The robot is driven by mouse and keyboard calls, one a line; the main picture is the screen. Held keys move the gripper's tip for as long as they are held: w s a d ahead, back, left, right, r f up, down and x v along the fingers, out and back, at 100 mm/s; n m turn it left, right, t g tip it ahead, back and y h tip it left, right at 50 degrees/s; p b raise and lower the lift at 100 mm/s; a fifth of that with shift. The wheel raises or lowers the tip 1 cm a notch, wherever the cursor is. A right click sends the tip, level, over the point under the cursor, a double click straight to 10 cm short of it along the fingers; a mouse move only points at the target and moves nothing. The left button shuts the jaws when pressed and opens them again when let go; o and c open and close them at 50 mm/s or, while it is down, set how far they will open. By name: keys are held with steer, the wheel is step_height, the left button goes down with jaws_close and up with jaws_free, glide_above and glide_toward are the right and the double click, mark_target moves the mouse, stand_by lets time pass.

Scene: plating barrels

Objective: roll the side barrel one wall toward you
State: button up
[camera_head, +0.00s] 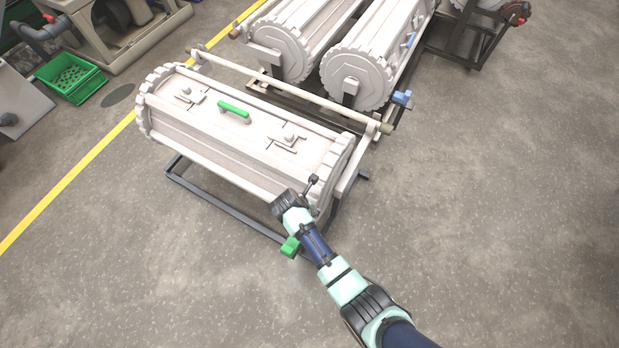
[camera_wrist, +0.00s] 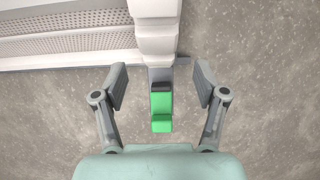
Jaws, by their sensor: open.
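The side barrel (camera_head: 240,135) is an off-white, many-sided drum lying on its side in a dark low frame (camera_head: 228,208). Its upward wall has a green handle (camera_head: 234,111) and two latches. A green pedal-like tab (camera_head: 290,246) stands at the frame's near right corner. In the wrist view the green tab (camera_wrist: 161,110) lies between my open fingers, with the barrel's toothed end rim (camera_wrist: 156,35) just above it. My gripper (camera_wrist: 161,85) is open and empty near the barrel's right end. In the head view my arm partly hides that corner, and contact cannot be told.
Two more barrels (camera_head: 375,60) stand behind on a dark rack. A green crate (camera_head: 72,78) sits at the upper left by a yellow floor line (camera_head: 70,190). The floor at right is clear.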

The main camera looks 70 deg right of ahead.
steer(key=b+x, duration=0.3)
steer(key=x, duration=0.4)
steer(key=shift+b, duration=0.4)
steer(key=shift+w+d+r, duration=0.1)
steer(key=shift+r, duration=0.05)
